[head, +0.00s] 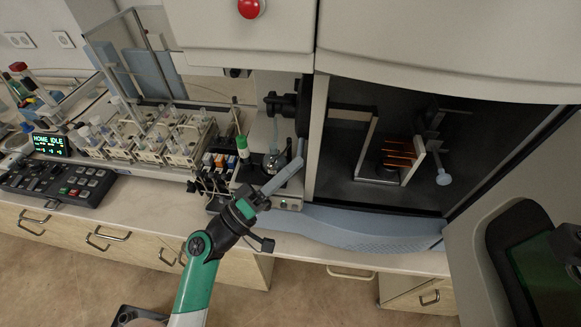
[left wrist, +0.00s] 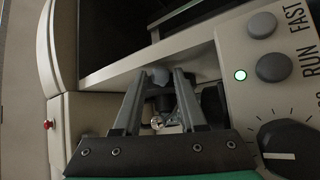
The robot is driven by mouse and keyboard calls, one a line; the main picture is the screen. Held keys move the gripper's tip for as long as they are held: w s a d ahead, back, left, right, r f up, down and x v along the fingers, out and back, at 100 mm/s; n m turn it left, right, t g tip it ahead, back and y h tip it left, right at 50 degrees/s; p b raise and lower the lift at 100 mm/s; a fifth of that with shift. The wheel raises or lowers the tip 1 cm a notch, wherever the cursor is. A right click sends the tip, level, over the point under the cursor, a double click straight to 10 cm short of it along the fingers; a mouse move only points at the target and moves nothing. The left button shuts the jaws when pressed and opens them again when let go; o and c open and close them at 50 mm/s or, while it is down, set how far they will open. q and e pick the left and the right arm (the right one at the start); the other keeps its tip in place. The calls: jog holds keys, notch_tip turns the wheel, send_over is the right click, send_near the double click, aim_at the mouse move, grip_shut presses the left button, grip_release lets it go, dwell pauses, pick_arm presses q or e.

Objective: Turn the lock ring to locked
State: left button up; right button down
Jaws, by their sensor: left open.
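My left gripper (head: 294,165) reaches up to the front of the spectrometer, beside its open dark chamber. In the left wrist view the left gripper (left wrist: 159,75) is open, with its two grey fingers apart. Between and beyond the fingers are a dark cylindrical fitting (left wrist: 158,91) and a small shiny part (left wrist: 157,122). I cannot tell whether the fingers touch the fitting. In the head view a black clamp-like fitting (head: 281,104) sits above the fingertips at the chamber's left edge. I cannot tell for certain which part is the lock ring. My right gripper is not in view.
Sample racks (head: 170,140) with several vials stand left of the gripper, near a green-capped bottle (head: 242,147). A control box (head: 62,185) lies on the far left. The chamber holds glowing orange coils (head: 401,153). A knob (left wrist: 287,150) and two buttons are close right in the wrist view.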

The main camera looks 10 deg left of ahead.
pick_arm(q)
grip_shut()
dwell(1.4)
